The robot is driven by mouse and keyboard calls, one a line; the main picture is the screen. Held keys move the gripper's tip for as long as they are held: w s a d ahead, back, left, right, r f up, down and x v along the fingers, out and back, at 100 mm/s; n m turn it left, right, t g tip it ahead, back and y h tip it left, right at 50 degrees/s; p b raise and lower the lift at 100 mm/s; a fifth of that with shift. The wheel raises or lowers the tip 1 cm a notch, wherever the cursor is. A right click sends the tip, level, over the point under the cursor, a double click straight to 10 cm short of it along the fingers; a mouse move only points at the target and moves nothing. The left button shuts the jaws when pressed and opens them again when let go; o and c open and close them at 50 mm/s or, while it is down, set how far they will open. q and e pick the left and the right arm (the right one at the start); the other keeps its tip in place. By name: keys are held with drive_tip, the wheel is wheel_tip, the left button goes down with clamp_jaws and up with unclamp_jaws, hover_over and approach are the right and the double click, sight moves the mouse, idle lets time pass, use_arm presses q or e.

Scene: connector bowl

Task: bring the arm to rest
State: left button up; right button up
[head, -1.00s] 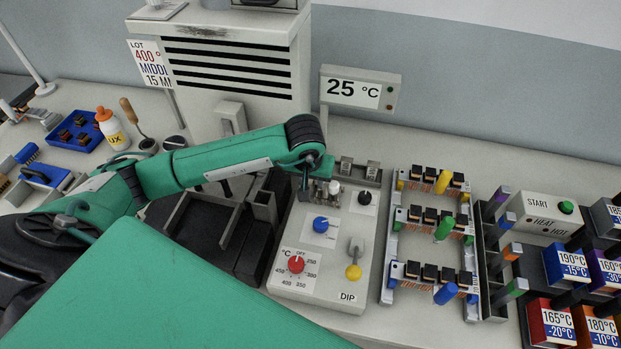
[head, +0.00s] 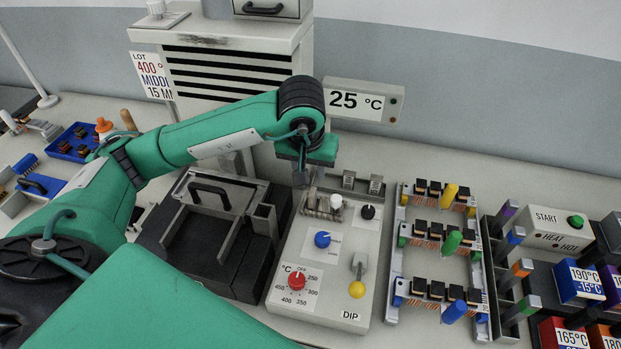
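My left arm comes in from the left and bends down at the wrist above the back left of the control box (head: 340,267). My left gripper (head: 301,176) points down there, small and partly hidden by the wrist, so I cannot tell whether it is open or shut. The control box carries red, blue, black and white knobs and a yellow-tipped lever (head: 357,282). My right gripper is not in view.
A black unit with a metal frame and handle (head: 209,192) stands left of the control box. A vented cabinet (head: 225,72) and a 25 °C display (head: 358,101) stand behind. Racks of connectors (head: 437,240), a START box (head: 543,226) and labelled blocks (head: 578,283) fill the right.

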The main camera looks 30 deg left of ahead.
use_arm(q)
drive_tip(key=shift+s+r, duration=0.1)
drive_tip(key=shift+r, duration=0.2)
drive_tip(key=shift+r, duration=0.1)
